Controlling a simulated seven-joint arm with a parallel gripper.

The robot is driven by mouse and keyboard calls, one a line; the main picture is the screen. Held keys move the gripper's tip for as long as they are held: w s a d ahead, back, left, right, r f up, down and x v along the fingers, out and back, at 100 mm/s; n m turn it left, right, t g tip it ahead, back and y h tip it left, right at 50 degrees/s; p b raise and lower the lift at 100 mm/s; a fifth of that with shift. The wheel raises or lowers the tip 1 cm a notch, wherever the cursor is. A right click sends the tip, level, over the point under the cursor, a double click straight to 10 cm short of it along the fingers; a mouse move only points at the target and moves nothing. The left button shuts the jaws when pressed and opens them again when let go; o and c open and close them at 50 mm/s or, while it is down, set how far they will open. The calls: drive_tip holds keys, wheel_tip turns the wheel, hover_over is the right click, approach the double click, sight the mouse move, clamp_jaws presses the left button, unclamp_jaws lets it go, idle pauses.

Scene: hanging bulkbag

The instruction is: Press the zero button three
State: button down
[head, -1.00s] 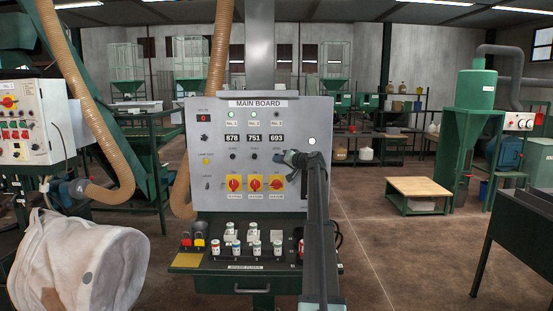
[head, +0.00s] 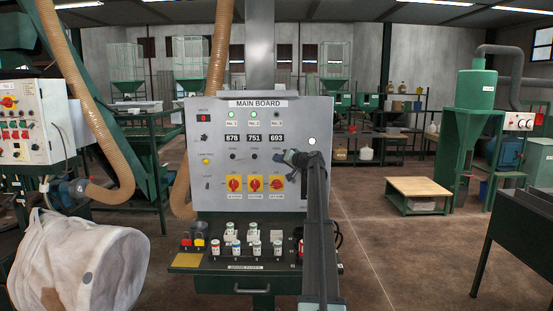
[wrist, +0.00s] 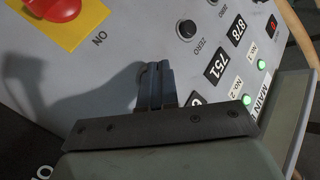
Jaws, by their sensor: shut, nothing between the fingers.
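The main board (head: 310,125) is a grey panel facing me, with displays reading 878, 751 and 693. Dark zero buttons sit below the displays; the left (head: 233,156) and middle (head: 255,156) ones are visible. The third, under 693, is hidden behind my gripper (head: 285,156). In the wrist view my gripper (wrist: 155,70) is shut and empty, its fingertips close to the panel beside the middle zero button (wrist: 187,29). The fingers and the gripper body cover the third button and most of its display. I cannot tell whether the fingertips touch the panel.
Below the displays are red-and-yellow rotary switches (head: 234,183); one (wrist: 62,12) is near my fingers in the wrist view. Lamps one and two (head: 231,114) glow green.

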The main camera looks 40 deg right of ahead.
drive_tip(key=shift+w+d, duration=0.3)
idle(0.6)
drive_tip(key=shift+s+a, duration=0.1)
idle(0.3)
drive_tip(key=shift+s+a, duration=0.5)
drive_tip(key=s+a, duration=0.3)
drive_tip(key=shift+s+a, duration=0.3)
idle(0.5)
idle(0.8)
